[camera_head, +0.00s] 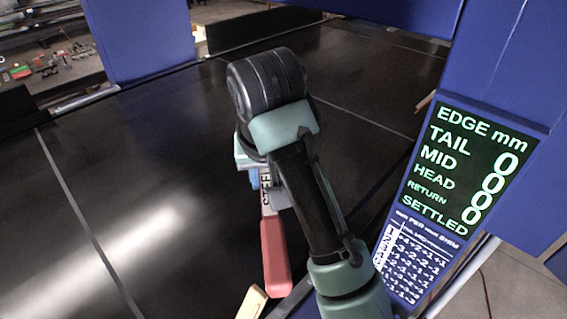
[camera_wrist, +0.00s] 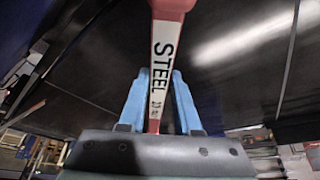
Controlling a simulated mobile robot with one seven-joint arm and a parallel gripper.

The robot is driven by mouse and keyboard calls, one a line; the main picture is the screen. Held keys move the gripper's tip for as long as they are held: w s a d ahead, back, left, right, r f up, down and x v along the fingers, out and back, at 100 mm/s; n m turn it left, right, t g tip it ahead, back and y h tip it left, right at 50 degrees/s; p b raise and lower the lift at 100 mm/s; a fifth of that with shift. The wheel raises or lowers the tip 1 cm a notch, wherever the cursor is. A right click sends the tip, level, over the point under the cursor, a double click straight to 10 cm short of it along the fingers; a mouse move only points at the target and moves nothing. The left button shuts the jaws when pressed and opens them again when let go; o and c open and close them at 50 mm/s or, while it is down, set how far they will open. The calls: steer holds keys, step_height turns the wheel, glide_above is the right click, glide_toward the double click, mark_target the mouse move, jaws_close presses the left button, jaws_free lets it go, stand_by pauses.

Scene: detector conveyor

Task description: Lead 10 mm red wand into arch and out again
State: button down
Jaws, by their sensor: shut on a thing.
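A wand with a red end (camera_head: 277,255) and a white label reading "STEEL" (camera_head: 266,187) hangs over the dark belt. In the wrist view its label (camera_wrist: 165,65) runs up between my two blue fingers, with red at the top and bottom edges of the label. The smaller print on the label is too blurred to read. My gripper (camera_wrist: 160,78) is shut on the wand; in the head view my wrist partly hides the grip.
The black conveyor belt (camera_head: 110,190) is bare on the left. A display (camera_head: 460,170) on the right post shows zeros beside TAIL, MID, HEAD and RETURN/SETTLED lines. A number chart (camera_head: 415,255) is below it. A pale wooden piece (camera_head: 252,302) is at the bottom edge.

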steer(key=s+a, duration=1.8)
steer(key=shift+s+a, duration=0.25)
steer(key=shift+s, duration=0.05)
steer(key=shift+d, duration=0.1)
stand_by(0.5)
